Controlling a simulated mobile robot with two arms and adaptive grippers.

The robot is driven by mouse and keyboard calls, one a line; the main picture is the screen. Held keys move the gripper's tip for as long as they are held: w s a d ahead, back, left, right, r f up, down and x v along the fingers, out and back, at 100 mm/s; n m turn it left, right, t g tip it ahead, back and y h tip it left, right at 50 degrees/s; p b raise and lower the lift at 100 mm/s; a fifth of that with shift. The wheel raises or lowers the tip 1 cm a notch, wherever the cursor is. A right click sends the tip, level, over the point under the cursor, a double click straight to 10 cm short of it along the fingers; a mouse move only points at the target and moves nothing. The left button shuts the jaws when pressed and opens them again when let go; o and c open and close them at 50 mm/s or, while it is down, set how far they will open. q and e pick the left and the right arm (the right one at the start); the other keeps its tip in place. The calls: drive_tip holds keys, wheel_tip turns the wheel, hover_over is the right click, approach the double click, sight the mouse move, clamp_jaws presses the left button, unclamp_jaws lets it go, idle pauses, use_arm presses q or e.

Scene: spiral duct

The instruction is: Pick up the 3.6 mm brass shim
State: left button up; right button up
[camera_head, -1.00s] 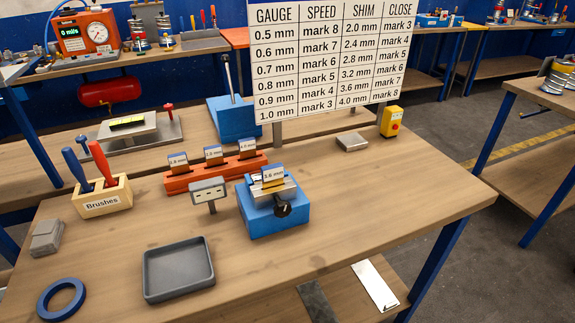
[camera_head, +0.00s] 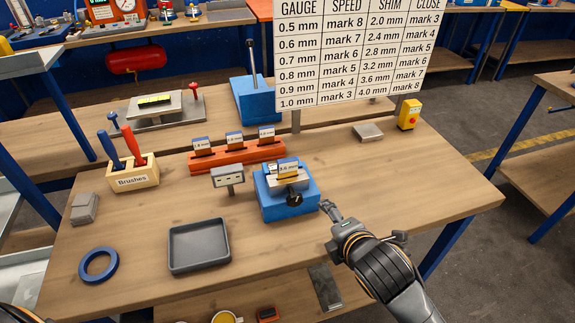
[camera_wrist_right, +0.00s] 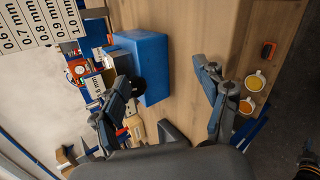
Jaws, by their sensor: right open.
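The brass shim (camera_head: 288,176) sits on top of the blue clamp block (camera_head: 272,207), under a white tag that appears to read 3.6 mm. My right gripper (camera_head: 331,208) is just right of the block, low over the table, apart from the shim. In the right wrist view my right gripper (camera_wrist_right: 161,75) has its two fingers spread with nothing between them. The blue block (camera_wrist_right: 150,65) is beyond the fingers there, with its dark knob beside the left finger. The brass of the shim is not clear in that view. My left gripper is not in view.
An orange rack (camera_head: 238,154) with several tagged pieces stands behind the block. A small sign (camera_head: 227,177) is left of the block, and a grey tray (camera_head: 199,246) is at front left. The gauge board (camera_head: 350,50) rises behind. The table right of the block is mostly clear.

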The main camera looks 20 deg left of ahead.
sight(289, 169)
drive_tip(key=a+r+n+t+y+p, duration=0.15)
drive_tip(key=a+r+n, duration=0.45)
drive_tip(key=r+n, duration=0.7)
drive_tip(key=w+a+f+n, duration=0.1)
drive_tip(key=w+f, duration=0.1)
drive_tip(key=w+a+f, duration=0.1)
drive_tip(key=w+f, duration=0.1)
drive_tip(key=w+a+f+n, duration=0.1)
drive_tip(key=w+a+f, duration=0.1)
drive_tip(key=shift+w+f+n+p, duration=0.15)
drive_tip(key=shift+f+n+p, duration=0.15)
drive_tip(key=shift+f, duration=0.05)
drive_tip(key=shift+w+a+f+p, duration=0.15)
drive_tip(key=shift+w+a+p, duration=0.15)
drive_tip(key=shift+a, duration=0.05)
drive_tip(key=x, duration=0.1)
drive_tip(key=p+x, duration=0.1)
drive_tip(key=x, duration=0.1)
drive_tip(key=shift+a, duration=0.35)
drive_tip(key=shift+w+a+f, duration=0.2)
drive_tip(key=shift+w+f, duration=0.1)
drive_tip(key=shift+c, duration=0.4)
drive_tip(key=c, duration=1.2)
